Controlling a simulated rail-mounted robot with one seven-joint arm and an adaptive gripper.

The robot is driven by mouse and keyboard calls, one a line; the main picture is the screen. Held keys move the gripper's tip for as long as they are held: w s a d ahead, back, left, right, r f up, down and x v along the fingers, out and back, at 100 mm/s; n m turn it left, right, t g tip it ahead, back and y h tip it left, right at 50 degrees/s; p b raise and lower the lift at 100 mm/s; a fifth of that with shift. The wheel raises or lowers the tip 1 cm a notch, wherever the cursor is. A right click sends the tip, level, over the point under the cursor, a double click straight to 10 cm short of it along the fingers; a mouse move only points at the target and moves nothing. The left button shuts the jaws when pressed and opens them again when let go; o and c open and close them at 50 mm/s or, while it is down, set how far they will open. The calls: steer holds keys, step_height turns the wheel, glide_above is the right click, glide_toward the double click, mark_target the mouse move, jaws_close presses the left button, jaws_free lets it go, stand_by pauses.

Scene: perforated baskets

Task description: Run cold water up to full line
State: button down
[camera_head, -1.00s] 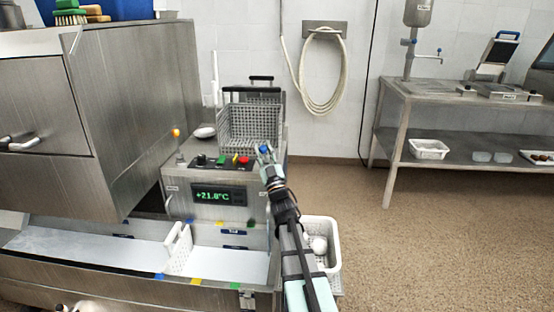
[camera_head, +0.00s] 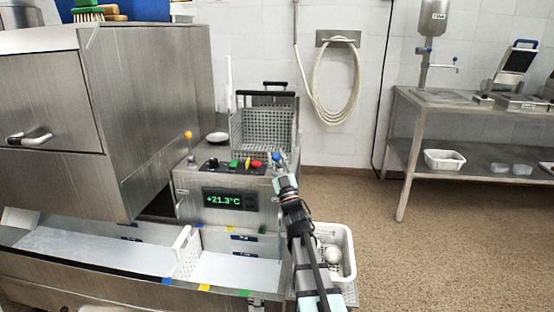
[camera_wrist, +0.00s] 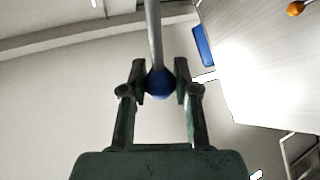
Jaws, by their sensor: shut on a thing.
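My gripper (camera_head: 281,164) is shut on a blue ball knob (camera_wrist: 160,85) at the end of a metal rod. The wrist view shows the knob between both fingers (camera_wrist: 160,88). In the head view the knob (camera_head: 277,157) is at the right side of the steel control box. The box's green display (camera_head: 222,199) reads +21.3°C. In front of it is a steel trough (camera_head: 130,280) with a pale, flat surface inside, split by a white perforated divider (camera_head: 187,252). Dark labels (camera_head: 243,238) mark its back wall. I cannot tell the liquid level.
A wire basket (camera_head: 264,125) stands behind the box's coloured buttons. An orange knob (camera_head: 188,135) is on its left. A white basket (camera_head: 338,250) with a round white item sits right of my arm. A large steel cabinet (camera_head: 150,110) fills the left. Floor at right is clear.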

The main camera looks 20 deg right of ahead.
steer(key=c, duration=0.9)
jaws_free()
steer(key=shift+f, duration=0.1)
steer(key=shift+o, duration=0.2)
steer(key=v, duration=0.7)
steer(key=shift+s+f, duration=0.15)
steer(key=shift+f, duration=0.05)
steer(key=shift+a, duration=0.1)
